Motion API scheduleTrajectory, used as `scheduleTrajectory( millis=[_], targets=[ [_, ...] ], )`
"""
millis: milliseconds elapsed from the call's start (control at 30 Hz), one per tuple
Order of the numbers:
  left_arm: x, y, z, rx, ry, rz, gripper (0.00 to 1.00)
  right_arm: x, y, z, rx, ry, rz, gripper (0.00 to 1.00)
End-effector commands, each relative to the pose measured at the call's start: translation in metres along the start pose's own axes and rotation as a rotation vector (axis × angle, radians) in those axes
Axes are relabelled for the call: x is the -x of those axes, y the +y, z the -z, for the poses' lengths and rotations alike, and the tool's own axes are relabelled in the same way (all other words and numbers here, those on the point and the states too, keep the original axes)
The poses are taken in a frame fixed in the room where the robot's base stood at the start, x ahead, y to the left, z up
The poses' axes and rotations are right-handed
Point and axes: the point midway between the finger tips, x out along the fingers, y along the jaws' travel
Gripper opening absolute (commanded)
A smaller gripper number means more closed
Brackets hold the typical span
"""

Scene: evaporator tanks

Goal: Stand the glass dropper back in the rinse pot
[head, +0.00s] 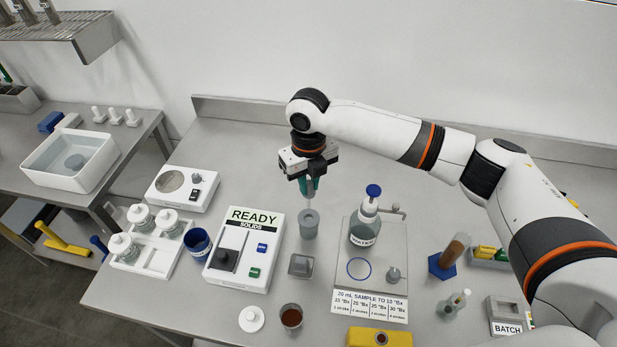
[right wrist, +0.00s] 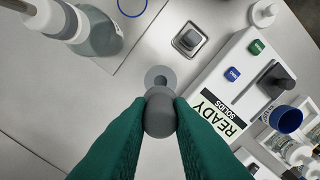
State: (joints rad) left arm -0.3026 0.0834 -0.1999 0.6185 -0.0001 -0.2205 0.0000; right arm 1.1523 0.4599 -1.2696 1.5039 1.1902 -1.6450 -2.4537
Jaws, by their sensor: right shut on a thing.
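My right gripper (head: 310,188) points down, with its green fingers shut on the glass dropper (head: 310,199). In the right wrist view the dropper's grey rubber bulb (right wrist: 160,112) sits between the fingertips (right wrist: 160,118). The glass tube hangs upright below the fingers in the head view. The grey rinse pot (head: 309,226) stands directly below it on the bench. The right wrist view shows the pot's rim and dark opening (right wrist: 160,78) just beyond the bulb. I cannot tell whether the tube's tip is inside the pot or just above it. My left gripper is not in view.
The READY solids meter (head: 243,250) stands left of the pot, and the water pump bottle (head: 364,229) on its tray stands to the right. The bench behind the pot is clear.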

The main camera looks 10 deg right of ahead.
Motion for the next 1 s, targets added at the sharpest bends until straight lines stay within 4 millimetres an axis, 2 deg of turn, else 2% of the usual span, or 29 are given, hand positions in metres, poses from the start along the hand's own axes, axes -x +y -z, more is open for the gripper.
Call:
scheduleTrajectory(
  millis=[33,1000],
  targets=[
    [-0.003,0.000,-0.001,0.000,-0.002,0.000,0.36,-0.007,-0.001,-0.001,0.001,-0.004,0.000,0.00],
    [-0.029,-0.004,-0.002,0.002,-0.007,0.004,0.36,-0.084,0.000,-0.001,0.000,-0.002,0.001,0.00]
  ],
)
